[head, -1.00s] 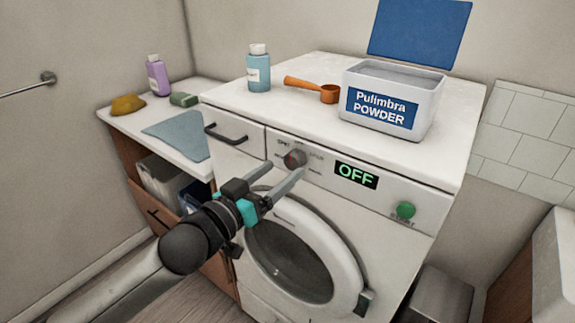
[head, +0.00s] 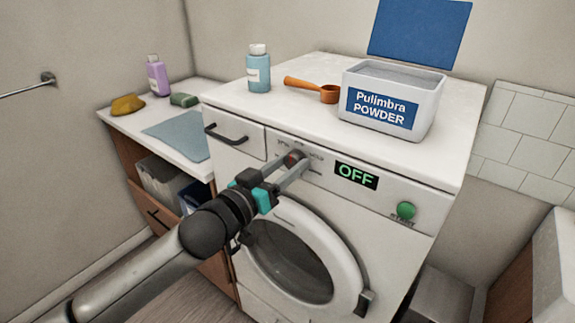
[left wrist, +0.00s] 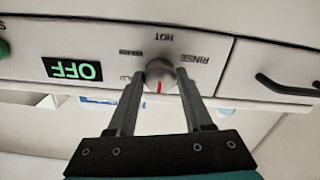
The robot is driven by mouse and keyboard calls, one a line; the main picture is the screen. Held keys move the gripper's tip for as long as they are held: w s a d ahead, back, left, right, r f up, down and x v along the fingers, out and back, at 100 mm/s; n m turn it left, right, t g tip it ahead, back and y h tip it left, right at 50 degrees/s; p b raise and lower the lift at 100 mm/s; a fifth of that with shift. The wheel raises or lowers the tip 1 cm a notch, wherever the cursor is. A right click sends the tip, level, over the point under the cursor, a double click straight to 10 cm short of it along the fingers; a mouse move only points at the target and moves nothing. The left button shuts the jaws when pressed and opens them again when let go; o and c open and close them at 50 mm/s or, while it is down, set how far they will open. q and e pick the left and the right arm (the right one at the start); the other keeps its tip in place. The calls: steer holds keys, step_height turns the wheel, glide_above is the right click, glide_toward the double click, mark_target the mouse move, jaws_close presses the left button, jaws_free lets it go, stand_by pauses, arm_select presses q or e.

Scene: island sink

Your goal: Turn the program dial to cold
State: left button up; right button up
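The program dial (head: 295,157) is a round grey knob with a red mark on the washing machine's front panel. In the left wrist view, which is upside down, the dial (left wrist: 159,74) has its red mark pointing down the picture. HOT and RINSE labels show around it; other labels are blurred or partly hidden. My left gripper (head: 294,162) is at the dial, one finger on each side. In the left wrist view its fingers (left wrist: 160,78) lie close against the dial's sides and appear shut on it. The display (head: 356,175) reads OFF. My right gripper is out of view.
A green button (head: 406,210) is right of the display. A drawer handle (head: 225,134) is to the left, the round door (head: 335,225) below.

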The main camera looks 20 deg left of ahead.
arm_select(q)
jaws_close()
stand_by(0.3)
steer(key=shift+r+m+p, duration=0.1)
steer(key=shift+m+p, duration=0.6)
steer(key=shift+m, duration=0.1)
steer(key=m+p, duration=0.2)
steer(key=m, duration=0.1)
steer(key=m+p, duration=0.2)
steer(key=m, duration=0.1)
steer(key=shift+m, duration=0.4)
steer(key=shift+m+p, duration=0.55)
steer(key=shift+m, duration=1.05)
